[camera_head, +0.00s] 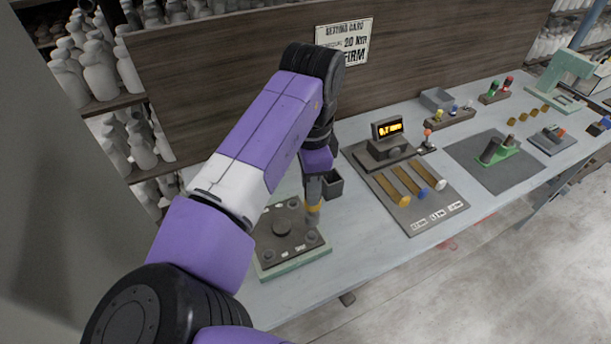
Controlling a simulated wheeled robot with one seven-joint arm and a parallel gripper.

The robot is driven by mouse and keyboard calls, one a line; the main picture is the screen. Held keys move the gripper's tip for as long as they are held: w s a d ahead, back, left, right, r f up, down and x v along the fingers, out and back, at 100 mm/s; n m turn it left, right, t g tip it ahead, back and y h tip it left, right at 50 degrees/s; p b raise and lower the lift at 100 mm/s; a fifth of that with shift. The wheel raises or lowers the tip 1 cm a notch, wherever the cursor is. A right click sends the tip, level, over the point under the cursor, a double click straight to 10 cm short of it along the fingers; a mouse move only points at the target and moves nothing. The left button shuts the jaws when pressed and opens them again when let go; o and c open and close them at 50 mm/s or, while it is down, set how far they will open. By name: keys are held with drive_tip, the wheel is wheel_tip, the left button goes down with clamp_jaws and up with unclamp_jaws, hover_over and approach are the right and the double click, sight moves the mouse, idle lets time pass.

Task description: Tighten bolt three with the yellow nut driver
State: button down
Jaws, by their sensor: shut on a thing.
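My gripper (316,182) points down over the bolt plate and is shut on a grey tool with a yellow-orange band (313,208), which looks like the yellow nut driver. The tool stands about upright, its lower end at the back right part of the dark bolt plate (285,247). I cannot tell whether it sits on a bolt there. The plate has a round boss in the middle, bolt heads near its corners and small pale labels too small to read. One bolt head (268,255) shows at the front left, another (312,237) at the right. My arm hides part of the plate's left side.
An orange-lit display (387,128) stands behind a mat (428,214) with several brass bars. A green-clamped fixture (497,150) lies farther right.

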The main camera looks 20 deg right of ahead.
sight(310, 210)
drive_tip(key=shift+r, duration=0.1)
drive_tip(key=shift+f+b, duration=1.3)
drive_tip(key=shift+f, duration=1.6)
drive_tip(key=shift+p, duration=0.35)
drive_tip(key=shift+f+b, duration=0.45)
drive_tip(key=shift+f, duration=0.35)
drive_tip(key=shift+s+f+p, duration=0.1)
drive_tip(key=shift+f+p, duration=0.35)
drive_tip(key=shift+p, duration=0.05)
idle(3.4)
